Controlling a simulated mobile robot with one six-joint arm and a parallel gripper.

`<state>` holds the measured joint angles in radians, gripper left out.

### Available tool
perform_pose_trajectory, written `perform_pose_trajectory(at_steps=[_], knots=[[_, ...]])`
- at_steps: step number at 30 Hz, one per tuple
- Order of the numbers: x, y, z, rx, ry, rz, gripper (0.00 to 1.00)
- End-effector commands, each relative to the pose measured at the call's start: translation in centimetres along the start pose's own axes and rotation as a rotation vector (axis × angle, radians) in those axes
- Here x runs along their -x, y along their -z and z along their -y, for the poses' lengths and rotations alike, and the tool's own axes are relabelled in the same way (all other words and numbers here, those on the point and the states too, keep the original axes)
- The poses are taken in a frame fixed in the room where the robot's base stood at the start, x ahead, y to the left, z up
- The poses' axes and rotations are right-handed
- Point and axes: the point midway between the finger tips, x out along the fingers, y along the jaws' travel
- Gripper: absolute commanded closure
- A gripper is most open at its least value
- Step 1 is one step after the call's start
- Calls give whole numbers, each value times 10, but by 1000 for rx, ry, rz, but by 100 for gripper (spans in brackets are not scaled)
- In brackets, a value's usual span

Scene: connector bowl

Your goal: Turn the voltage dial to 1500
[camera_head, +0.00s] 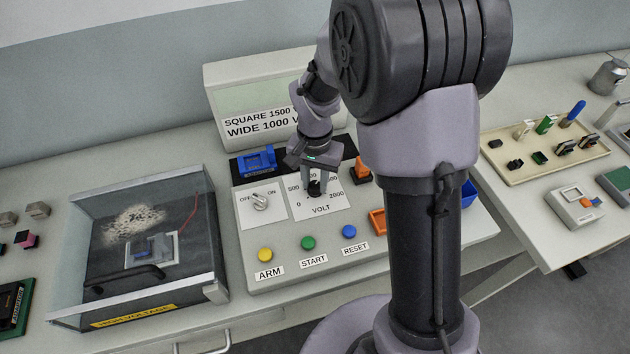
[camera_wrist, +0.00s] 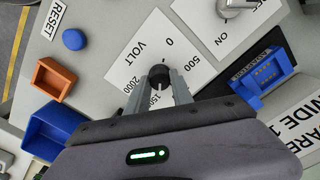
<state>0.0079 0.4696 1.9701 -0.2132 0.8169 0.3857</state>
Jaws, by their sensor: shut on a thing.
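The voltage dial (camera_head: 314,190) is a small black knob on a white plate marked VOLT, with 0, 500 and 2000 readable around it in the head view. In the wrist view the dial (camera_wrist: 159,70) sits between the two grey fingers of my gripper (camera_wrist: 163,84). My gripper (camera_head: 314,180) points down onto the dial and is shut on it. In the wrist view, 1500 is partly hidden between the fingers, and I cannot tell clearly which mark the knob points at.
The OFF/ON switch (camera_head: 260,202) is just left of the dial. Yellow ARM (camera_head: 265,255), green START (camera_head: 308,243) and blue RESET (camera_head: 349,231) buttons lie in front. A sign (camera_head: 262,112) reads SQUARE 1500 and WIDE 1000. A clear-lidded box (camera_head: 150,250) stands left; orange and blue holders stand right.

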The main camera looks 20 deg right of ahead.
Motion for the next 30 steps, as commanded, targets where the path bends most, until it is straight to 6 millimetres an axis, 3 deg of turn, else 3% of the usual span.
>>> perform_pose_trajectory(at_steps=[12,28,29,30], knots=[[0,0,0,-160,1,-1,100],[1,0,0,-179,1,-1,100],[1,0,0,-179,1,-1,68],[1,0,0,-179,1,-1,61]])
